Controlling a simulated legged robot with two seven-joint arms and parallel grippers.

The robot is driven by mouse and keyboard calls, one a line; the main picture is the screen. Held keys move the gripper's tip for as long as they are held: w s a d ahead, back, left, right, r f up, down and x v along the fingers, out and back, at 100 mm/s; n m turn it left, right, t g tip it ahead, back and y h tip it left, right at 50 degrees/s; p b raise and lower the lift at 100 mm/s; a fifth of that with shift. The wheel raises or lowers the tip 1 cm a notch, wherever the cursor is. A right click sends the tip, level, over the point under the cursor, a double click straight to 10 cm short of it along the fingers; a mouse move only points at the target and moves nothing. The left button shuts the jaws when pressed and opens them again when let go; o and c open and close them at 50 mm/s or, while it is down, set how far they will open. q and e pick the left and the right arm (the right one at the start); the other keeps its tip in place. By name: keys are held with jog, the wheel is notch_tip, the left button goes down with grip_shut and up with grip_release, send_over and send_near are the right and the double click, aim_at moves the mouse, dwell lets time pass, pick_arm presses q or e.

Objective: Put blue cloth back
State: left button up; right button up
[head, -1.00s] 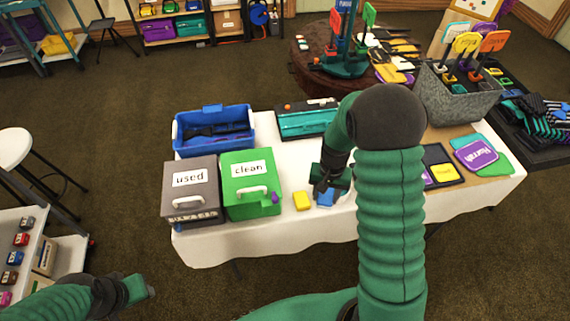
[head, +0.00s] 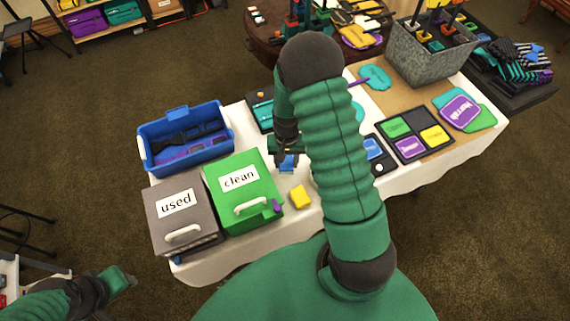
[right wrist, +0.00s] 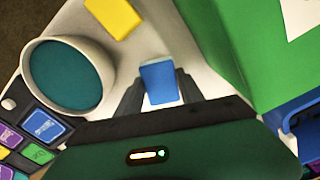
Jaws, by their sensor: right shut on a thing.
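The blue cloth (head: 287,163) is a small folded block. My right gripper (head: 287,153) is shut on it, above the white table between the green box and my own arm. In the right wrist view the cloth (right wrist: 160,82) sits between both fingers. The grey box "used" (head: 160,205) stands left of the green one. Both lids look closed. My left gripper (head: 128,281) is low at the left, away from the table; its jaws are unclear.
A blue bin (head: 145,150) with dark things stands behind the boxes. A white container with teal inside (right wrist: 65,75) shows in the right wrist view. A black tray of coloured squares (head: 410,135) and a grey planter (head: 428,62) are at the right. My right arm covers the table's middle.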

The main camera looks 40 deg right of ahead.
aim_at(285, 165)
jog(key=f, duration=0.3)
jog(key=shift+w+f, duration=0.1)
jog(key=shift+w, duration=0.25)
jog(key=shift+d, duration=0.1)
grip_shut()
jog(key=shift+s, duration=0.2)
jog(key=o, duration=1.3)
grip_release()
jog(key=shift+w+f, duration=0.1)
jog(key=shift+w, duration=0.05)
